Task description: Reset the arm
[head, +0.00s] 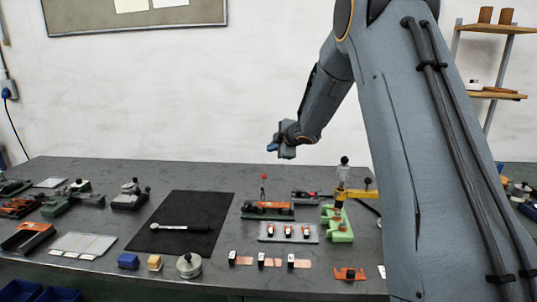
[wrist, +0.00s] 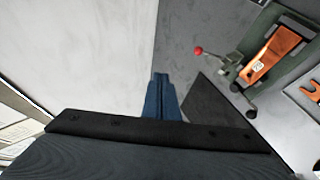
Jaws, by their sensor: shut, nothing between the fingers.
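My gripper (head: 272,148) is raised in the air above the back of the workbench (head: 110,172), in front of the white wall. Its blue fingers are together and hold nothing. In the wrist view the closed blue fingers (wrist: 162,92) show at the middle, above a dark bar. My grey arm fills the right side of the head view and hides part of the bench's right end.
A black mat (head: 190,205) with a wrench-like tool (head: 182,227) lies mid-bench. A fixture with a red-knobbed lever (head: 264,190), green blocks (head: 336,225) and a tray of orange parts (head: 288,238) stand right of it. A shelf (head: 492,94) stands behind my arm.

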